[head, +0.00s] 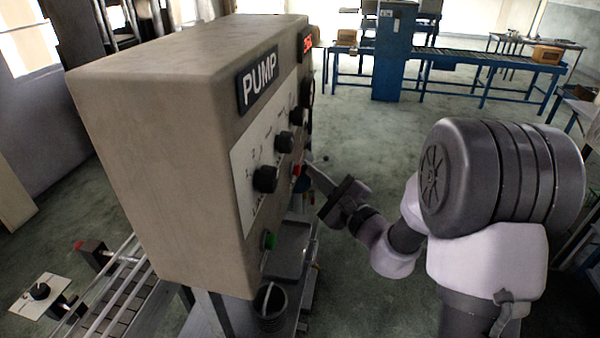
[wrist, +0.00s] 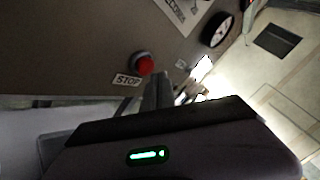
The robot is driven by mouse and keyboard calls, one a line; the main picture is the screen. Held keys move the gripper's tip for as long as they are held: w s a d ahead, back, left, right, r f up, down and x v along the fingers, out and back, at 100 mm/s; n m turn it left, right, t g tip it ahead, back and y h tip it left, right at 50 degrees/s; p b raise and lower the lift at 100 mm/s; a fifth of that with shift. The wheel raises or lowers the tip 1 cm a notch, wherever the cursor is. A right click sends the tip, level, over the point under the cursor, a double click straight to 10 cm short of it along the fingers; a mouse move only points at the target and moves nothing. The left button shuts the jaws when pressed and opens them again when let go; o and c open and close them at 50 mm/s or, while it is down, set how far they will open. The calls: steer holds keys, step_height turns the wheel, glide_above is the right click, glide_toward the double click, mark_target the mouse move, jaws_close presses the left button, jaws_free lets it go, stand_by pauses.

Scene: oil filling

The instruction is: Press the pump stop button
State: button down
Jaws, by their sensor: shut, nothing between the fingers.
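The pump box (head: 165,160) is a large beige cabinet with a PUMP sign (head: 258,78) on its front panel. The red stop button (head: 296,170) sits low on that panel. In the wrist view the red button (wrist: 145,64) stands out beside a white STOP label (wrist: 127,80). My gripper (head: 311,168) is shut and empty, its tips close to the red button. In the wrist view the fingers (wrist: 163,78) point at the panel just right of and below the button. I cannot tell whether they touch the panel.
A dark cup (head: 270,302) stands below the panel. Open floor (head: 375,130) lies behind my arm.

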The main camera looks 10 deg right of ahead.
steer(key=shift+d, duration=0.1)
steer(key=d, duration=0.1)
steer(key=s+d+b, duration=0.1)
steer(key=d, duration=0.2)
steer(key=shift+s+d, duration=0.3)
steer(key=shift+d, duration=0.1)
stand_by(0.6)
